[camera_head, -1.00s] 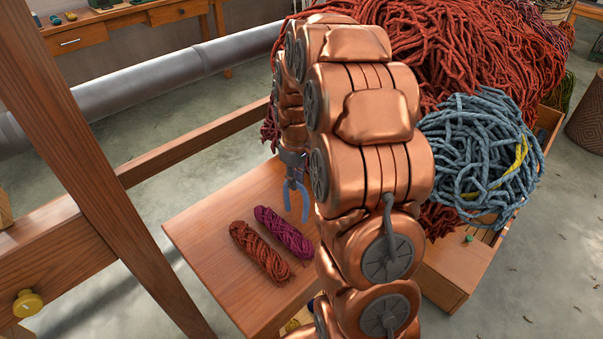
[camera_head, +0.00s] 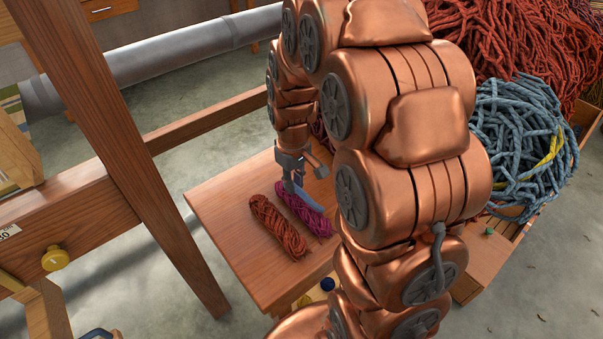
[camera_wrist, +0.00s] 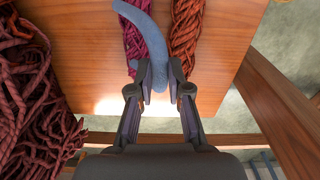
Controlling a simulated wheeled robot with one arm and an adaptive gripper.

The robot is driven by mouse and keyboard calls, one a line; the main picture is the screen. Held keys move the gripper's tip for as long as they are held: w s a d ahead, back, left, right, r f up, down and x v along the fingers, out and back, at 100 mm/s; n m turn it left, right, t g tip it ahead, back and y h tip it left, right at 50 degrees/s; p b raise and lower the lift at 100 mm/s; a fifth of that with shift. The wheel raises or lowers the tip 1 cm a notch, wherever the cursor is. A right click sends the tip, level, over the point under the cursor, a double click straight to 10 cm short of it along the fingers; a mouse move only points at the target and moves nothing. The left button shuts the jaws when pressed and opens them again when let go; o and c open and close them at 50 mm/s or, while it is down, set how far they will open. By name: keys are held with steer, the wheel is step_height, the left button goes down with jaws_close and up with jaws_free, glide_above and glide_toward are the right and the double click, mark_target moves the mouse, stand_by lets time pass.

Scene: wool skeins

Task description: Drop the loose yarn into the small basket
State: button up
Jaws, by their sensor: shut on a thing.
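My gripper (camera_wrist: 160,74) is shut on a blue-grey strand, the loose yarn (camera_wrist: 143,18), which curves out ahead of the fingers in the wrist view. In the head view my gripper (camera_head: 292,182) is over the small wooden table, with the loose yarn (camera_head: 305,200) hanging down in front of the magenta skein (camera_head: 320,224). I cannot tell whether the yarn touches that skein. The small basket cannot be made out in the current views.
The wooden table (camera_head: 228,220) holds the magenta skein and a rust-orange skein (camera_head: 278,228) side by side. A wooden post (camera_head: 110,150) stands to the left. Heaps of red yarn (camera_head: 530,50) and blue yarn (camera_head: 520,140) are at right. A grey pipe (camera_head: 170,55) runs behind.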

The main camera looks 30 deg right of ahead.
steer(key=s+a+b, duration=0.1)
steer(key=s+a, duration=0.6)
steer(key=a, duration=1)
steer(key=s+a+r+b, duration=0.1)
steer(key=s+a, duration=0.7)
steer(key=a, duration=0.9)
steer(key=s+a+r+b, duration=0.1)
steer(key=s+a, duration=0.6)
steer(key=a, duration=0.9)
steer(key=shift+s+a+b, duration=0.15)
steer(key=shift+a+b, duration=0.2)
steer(key=shift+a, duration=0.05)
step_height(320, 180, down, 36)
steer(key=b, duration=1.4)
stand_by(0.8)
